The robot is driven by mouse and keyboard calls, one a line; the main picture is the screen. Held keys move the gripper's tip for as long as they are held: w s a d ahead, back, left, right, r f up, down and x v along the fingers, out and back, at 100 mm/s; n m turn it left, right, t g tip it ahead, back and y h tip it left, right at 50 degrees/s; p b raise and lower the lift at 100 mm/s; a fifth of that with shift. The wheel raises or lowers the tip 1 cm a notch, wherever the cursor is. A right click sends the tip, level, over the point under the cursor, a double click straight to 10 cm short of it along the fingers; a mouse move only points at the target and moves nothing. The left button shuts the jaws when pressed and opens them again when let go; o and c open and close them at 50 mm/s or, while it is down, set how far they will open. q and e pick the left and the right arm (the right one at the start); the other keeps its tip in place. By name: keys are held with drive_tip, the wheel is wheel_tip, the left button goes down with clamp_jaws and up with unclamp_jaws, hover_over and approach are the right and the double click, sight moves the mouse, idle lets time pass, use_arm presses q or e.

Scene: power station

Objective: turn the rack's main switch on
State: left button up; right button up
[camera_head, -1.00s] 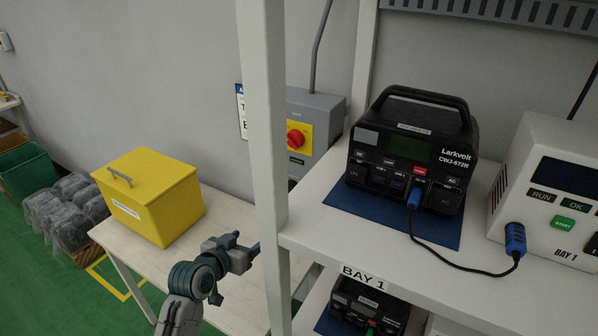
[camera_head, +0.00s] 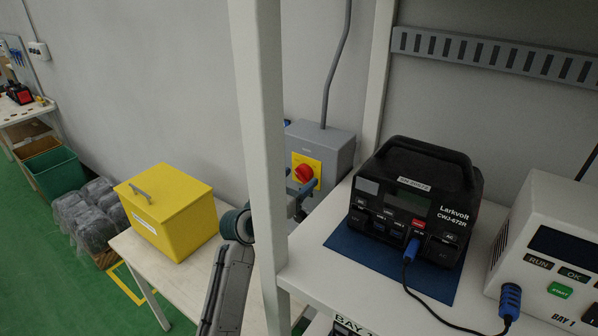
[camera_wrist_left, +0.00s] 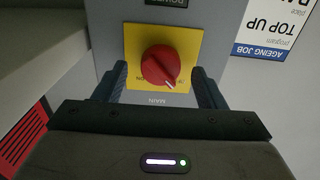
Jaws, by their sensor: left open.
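The main switch is a red rotary knob (camera_head: 304,173) on a yellow plate, on the front of a grey box (camera_head: 322,147) mounted on the wall behind the rack post. My left gripper (camera_head: 293,190) is in front of the box, partly hidden by the white post. In the left wrist view the fingers (camera_wrist_left: 160,82) are open, one on each side of the red knob (camera_wrist_left: 160,66). My right gripper is not in view.
The white rack post (camera_head: 262,150) stands between my head and the left gripper. A black Larkvolt power station (camera_head: 416,200) sits on a blue mat, cabled toward a white tester (camera_head: 550,245). A yellow box (camera_head: 168,212) stands on the table (camera_head: 180,285) at left.

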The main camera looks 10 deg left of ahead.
use_arm(q)
drive_tip(key=shift+w+d, duration=0.1)
drive_tip(key=shift+w, duration=0.4)
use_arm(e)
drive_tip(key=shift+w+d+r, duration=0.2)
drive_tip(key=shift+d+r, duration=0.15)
